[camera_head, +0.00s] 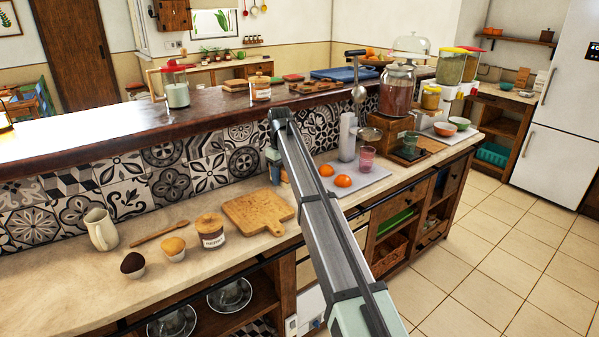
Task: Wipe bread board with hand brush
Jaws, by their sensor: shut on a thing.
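The bread board (262,208), a light wooden board with a handle, lies flat on the lower counter, left of my arm. Its top looks bare. My gripper (275,168) is at the far end of my arm, low over the counter just behind the board's right rear corner. It is mostly hidden by my arm, and its fingertips are not clear. It is shut on a small, partly hidden thing, apparently the hand brush (284,177). The brush's bristles cannot be made out, and I cannot tell whether it touches the counter.
Oranges (342,180) lie on a mat (372,178) to the right. A tiled wall (165,180) rises behind to a raised ledge.

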